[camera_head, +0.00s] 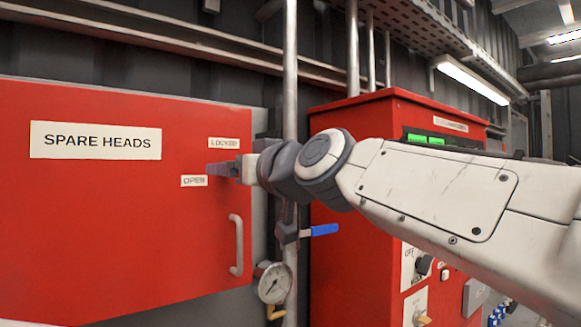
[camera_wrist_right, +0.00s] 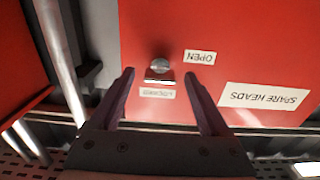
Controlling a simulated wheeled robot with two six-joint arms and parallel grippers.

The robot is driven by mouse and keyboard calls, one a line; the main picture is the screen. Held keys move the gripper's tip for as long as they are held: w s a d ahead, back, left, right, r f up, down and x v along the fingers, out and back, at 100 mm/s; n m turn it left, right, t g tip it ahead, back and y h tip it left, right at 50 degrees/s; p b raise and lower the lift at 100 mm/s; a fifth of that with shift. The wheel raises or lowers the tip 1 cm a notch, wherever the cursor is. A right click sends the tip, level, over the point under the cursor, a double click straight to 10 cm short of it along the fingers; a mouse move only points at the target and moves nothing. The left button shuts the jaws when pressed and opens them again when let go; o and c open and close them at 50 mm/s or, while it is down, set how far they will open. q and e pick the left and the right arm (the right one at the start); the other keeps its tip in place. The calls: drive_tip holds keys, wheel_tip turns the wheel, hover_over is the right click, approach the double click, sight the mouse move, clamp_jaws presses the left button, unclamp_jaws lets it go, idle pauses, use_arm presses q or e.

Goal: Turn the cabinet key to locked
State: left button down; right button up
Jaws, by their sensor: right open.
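The red cabinet (camera_head: 110,220) has a "SPARE HEADS" sign, a "LOCKED" label (camera_head: 224,143) and, lower and further left, an "OPEN" label (camera_head: 194,181). My right gripper (camera_head: 215,169) reaches the door between these labels and hides the key in the head view. In the right wrist view, which is upside down, the silver key and lock (camera_wrist_right: 158,67) show between the tips of the open right gripper (camera_wrist_right: 160,73). The fingers are on either side, with gaps visible; I cannot tell which label the key points to. My left gripper is not in view.
A vertical pipe with a blue-handled valve (camera_head: 320,230) and a gauge (camera_head: 273,283) stands right of the cabinet. The door handle (camera_head: 236,245) is below the gripper. A red control panel (camera_head: 345,255) stands behind my right arm.

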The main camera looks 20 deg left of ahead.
clamp_jaws()
drive_tip(key=shift+m, duration=0.4)
drive_tip(key=shift+m+p, duration=1.15)
drive_tip(key=shift+m, duration=7.55)
unclamp_jaws()
